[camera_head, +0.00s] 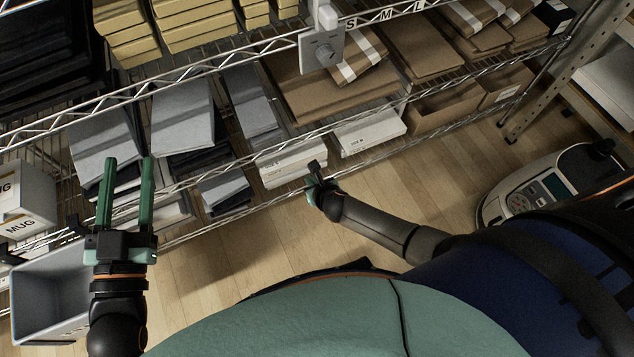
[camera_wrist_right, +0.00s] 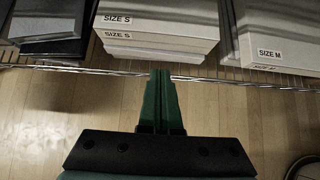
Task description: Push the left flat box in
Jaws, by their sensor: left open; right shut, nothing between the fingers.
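The left flat boxes are a white stack labelled SIZE S (camera_wrist_right: 117,35) on the lower wire shelf; the stack also shows in the head view (camera_head: 290,166). The upper box protrudes a little over those below. A white SIZE M box (camera_wrist_right: 271,54) lies to its right, also in the head view (camera_head: 370,132). My right gripper (camera_head: 316,168) is shut and empty in front of the stack's right part; its green fingers (camera_wrist_right: 161,73) point at the shelf's front wire. I cannot tell whether they touch a box. My left gripper (camera_head: 128,162) is open and empty before the grey packs at left.
The wire shelf edge (camera_head: 235,159) runs across in front of the boxes. Grey packs (camera_head: 183,115) lie left, brown cartons (camera_head: 320,95) above and right. A grey bin (camera_head: 45,300) stands at lower left, a device with a screen (camera_head: 545,188) at right. The wooden floor (camera_head: 230,260) is clear.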

